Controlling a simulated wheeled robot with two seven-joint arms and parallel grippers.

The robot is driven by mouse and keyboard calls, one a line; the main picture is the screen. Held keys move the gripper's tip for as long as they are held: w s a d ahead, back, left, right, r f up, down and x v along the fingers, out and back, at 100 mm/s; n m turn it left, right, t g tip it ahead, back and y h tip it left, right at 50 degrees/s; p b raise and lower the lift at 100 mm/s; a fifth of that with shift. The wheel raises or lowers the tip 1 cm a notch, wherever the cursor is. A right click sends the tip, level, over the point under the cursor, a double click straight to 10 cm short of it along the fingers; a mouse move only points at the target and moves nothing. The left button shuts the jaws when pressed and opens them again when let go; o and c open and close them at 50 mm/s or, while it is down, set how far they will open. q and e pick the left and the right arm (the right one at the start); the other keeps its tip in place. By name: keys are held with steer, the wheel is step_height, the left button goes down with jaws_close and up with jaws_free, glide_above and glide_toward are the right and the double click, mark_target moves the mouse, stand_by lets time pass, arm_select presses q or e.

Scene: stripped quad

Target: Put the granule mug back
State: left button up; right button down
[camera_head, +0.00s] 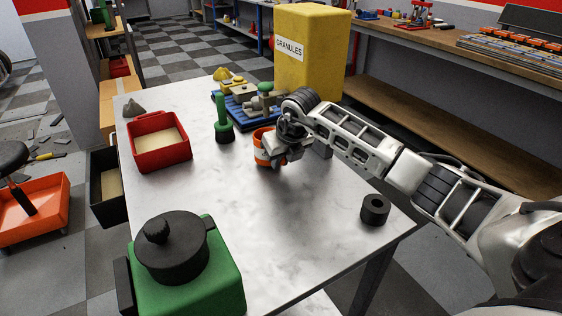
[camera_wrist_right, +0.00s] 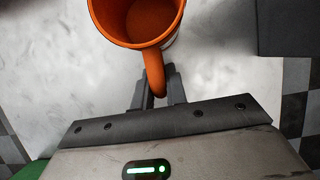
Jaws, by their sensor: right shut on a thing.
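The orange mug (camera_head: 261,146) is near the middle of the white table, beside the blue tray. My right gripper (camera_head: 278,149) reaches it from the right and partly covers it. In the right wrist view the mug (camera_wrist_right: 140,22) shows from above, its inside orange, with its handle between the fingers of my right gripper (camera_wrist_right: 157,92). The gripper is shut on that handle. I cannot tell whether the mug's base touches the table. My left gripper is out of view.
On the table (camera_head: 240,208) are a red bin (camera_head: 160,155), a green-handled tool (camera_head: 222,118), a blue tray of parts (camera_head: 238,117), and a black ring (camera_head: 375,210). A black lidded pot (camera_head: 172,247) sits on a green box (camera_head: 222,285). The table's front middle is clear.

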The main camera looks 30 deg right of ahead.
steer(key=shift+f, duration=0.7)
steer(key=c, duration=1.4)
jaws_free()
steer(key=v, duration=1.2)
steer(key=shift+b, duration=0.3)
